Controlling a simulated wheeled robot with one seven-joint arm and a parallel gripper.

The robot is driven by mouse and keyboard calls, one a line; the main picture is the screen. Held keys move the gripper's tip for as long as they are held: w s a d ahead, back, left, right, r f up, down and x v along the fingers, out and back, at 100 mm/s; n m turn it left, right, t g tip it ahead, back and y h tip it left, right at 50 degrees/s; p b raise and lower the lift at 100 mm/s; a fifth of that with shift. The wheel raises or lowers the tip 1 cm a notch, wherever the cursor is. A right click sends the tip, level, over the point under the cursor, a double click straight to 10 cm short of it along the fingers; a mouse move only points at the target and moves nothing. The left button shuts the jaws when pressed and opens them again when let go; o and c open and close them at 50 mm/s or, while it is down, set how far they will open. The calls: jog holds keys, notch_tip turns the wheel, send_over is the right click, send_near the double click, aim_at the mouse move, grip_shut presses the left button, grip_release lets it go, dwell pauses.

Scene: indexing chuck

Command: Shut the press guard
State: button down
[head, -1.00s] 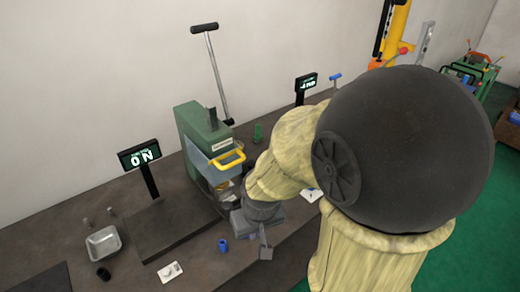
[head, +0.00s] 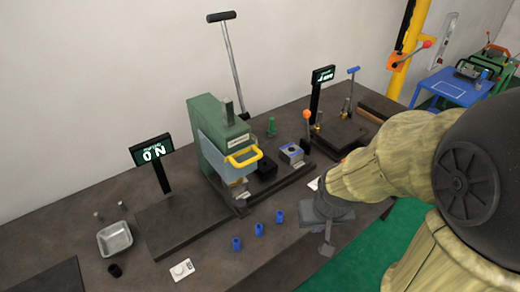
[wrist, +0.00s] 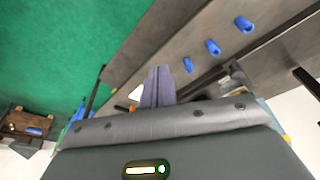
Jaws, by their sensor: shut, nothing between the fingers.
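The green press (head: 207,125) stands on the bench left of the middle in the head view. Its guard (head: 222,150) is a grey-blue panel with a yellow handle (head: 245,158). The guard sits high on the front of the press, and the working space below it shows uncovered. My gripper (head: 328,246) is right of the press and nearer the front edge of the bench, apart from the guard. Its fingers (wrist: 158,88) are together and empty in the wrist view. The guard and handle cannot be made out clearly in the wrist view.
Several blue parts (head: 259,229) stand in a row before the press; they also show in the wrist view (wrist: 213,47). A display reading 0 N (head: 153,152), a metal tray (head: 115,239) and a white card (head: 181,270) are left. A blue-topped fixture (head: 291,152) is right of the press.

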notch_tip(320, 180, up, 21)
jog(key=n+g+y+p, duration=0.1)
jog(key=n+p, duration=0.5)
jog(key=n, duration=0.1)
send_over(251, 159)
jog(key=s+d, duration=0.2)
jog(key=shift+s+a+r, duration=0.1)
jog(key=shift+s+r, duration=0.05)
jog(key=shift+s, duration=0.05)
jog(key=f+p, duration=0.1)
jog(key=f, duration=0.3)
jog(key=w+a+f+p, duration=0.1)
jog(key=f, duration=0.4)
jog(key=w+f+p, duration=0.1)
jog(key=f, duration=0.3)
jog(key=shift+a+f, duration=0.25)
jog(key=shift+f, duration=0.2)
